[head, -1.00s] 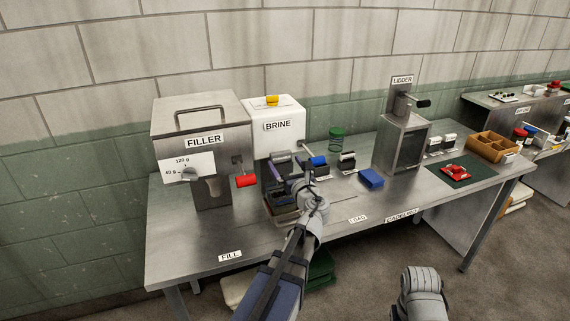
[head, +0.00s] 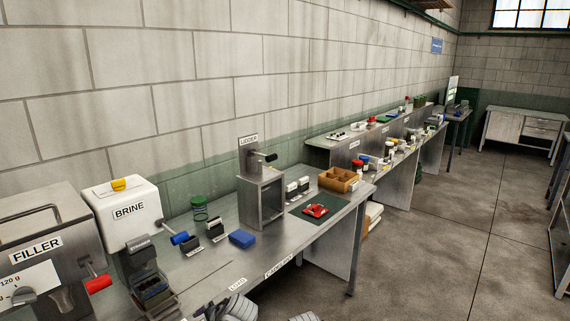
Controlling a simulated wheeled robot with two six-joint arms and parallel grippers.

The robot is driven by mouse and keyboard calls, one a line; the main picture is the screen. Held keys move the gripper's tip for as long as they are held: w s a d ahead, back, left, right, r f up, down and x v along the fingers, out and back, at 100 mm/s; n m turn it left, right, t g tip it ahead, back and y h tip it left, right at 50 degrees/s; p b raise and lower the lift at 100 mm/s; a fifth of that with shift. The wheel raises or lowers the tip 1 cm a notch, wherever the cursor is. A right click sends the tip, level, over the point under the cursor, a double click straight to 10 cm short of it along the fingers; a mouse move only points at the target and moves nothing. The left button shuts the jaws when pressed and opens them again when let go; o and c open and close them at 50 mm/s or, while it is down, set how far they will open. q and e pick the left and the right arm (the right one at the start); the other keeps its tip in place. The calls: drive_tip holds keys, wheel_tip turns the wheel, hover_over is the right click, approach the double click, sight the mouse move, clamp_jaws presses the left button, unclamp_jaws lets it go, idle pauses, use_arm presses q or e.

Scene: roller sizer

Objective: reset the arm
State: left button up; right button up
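My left gripper (head: 209,309) shows only in part at the bottom edge, low over the front of the near bench. Grey links of my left arm are beside it, and its finger opening cannot be made out. A small grey piece of my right arm shows at the bottom edge, further right; its gripper is out of view. The near bench (head: 215,271) carries the FILLER machine (head: 62,268), the white BRINE machine (head: 133,195) and the LIDDER press (head: 262,200).
A blue block (head: 242,239), a green-lidded jar (head: 199,208), a red item (head: 316,210) on a dark green mat and a wooden divided box (head: 338,180) stand on the near bench. A further bench runs along the wall. The floor (head: 430,240) at right is clear.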

use_arm(q)
drive_tip(key=s+d+f+n+g+h, duration=0.2)
drive_tip(key=s+d+n, duration=0.1)
drive_tip(key=s+d, duration=0.3)
drive_tip(key=s+d+f+n+g+h, duration=0.2)
drive_tip(key=s+d+f+n+h, duration=0.1)
drive_tip(key=s+d, duration=0.4)
drive_tip(key=d, duration=0.2)
drive_tip(key=shift+d+g, duration=0.3)
drive_tip(key=shift+d, duration=0.05)
drive_tip(key=shift+c, duration=0.4)
idle(0.9)
